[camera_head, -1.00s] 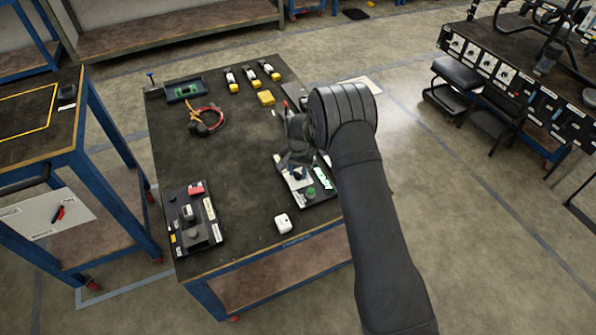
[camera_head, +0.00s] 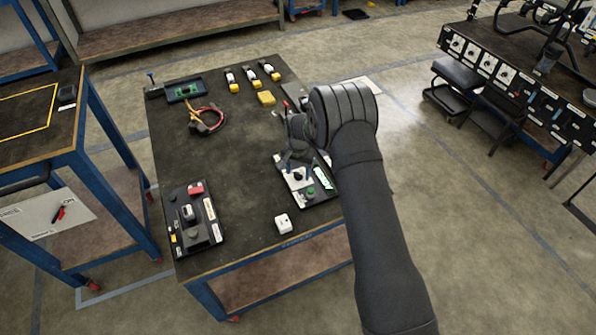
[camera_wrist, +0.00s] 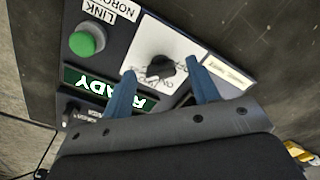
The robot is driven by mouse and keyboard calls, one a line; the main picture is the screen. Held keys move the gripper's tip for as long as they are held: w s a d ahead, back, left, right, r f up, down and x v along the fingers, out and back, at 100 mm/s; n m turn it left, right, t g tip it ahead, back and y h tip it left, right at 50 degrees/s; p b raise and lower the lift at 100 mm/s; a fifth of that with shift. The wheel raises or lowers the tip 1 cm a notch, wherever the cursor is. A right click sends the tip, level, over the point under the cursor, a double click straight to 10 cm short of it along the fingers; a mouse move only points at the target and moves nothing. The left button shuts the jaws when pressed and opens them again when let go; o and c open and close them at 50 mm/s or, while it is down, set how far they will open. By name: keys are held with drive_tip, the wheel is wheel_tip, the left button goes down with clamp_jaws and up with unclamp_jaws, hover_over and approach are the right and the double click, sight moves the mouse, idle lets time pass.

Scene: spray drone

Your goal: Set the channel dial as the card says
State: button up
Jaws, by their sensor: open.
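In the head view my gripper (camera_head: 295,157) is above the panel's back part, partly hidden by my arm. A pale label (camera_wrist: 227,71) lies beside the plate; I cannot tell whether it is the card.
The panel has a green button (camera_wrist: 87,40), a lit READY display (camera_wrist: 88,84) and a small black knob (camera_wrist: 70,108). A white block (camera_head: 283,223) lies in front. Another control box (camera_head: 193,225) stands at left. The table's middle is clear.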

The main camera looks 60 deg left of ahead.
sight(299, 174)
wheel_tip(299, 174, up, 17)
idle(0.4)
wheel_tip(299, 174, down, 17)
drive_tip(key=shift+f, duration=0.2)
idle(0.6)
drive_tip(key=shift+r, duration=0.1)
drive_tip(key=shift+f, duration=0.2)
drive_tip(key=shift+r+n, duration=0.1)
drive_tip(key=shift+n, duration=0.3)
drive_tip(key=n, duration=0.3)
drive_tip(key=shift+w+n, duration=0.1)
drive_tip(key=shift+n, duration=0.3)
drive_tip(key=n, duration=0.4)
drive_tip(key=shift+n, duration=0.3)
wheel_tip(299, 174, up, 9)
drive_tip(key=shift+r, duration=0.15)
idle(1.2)
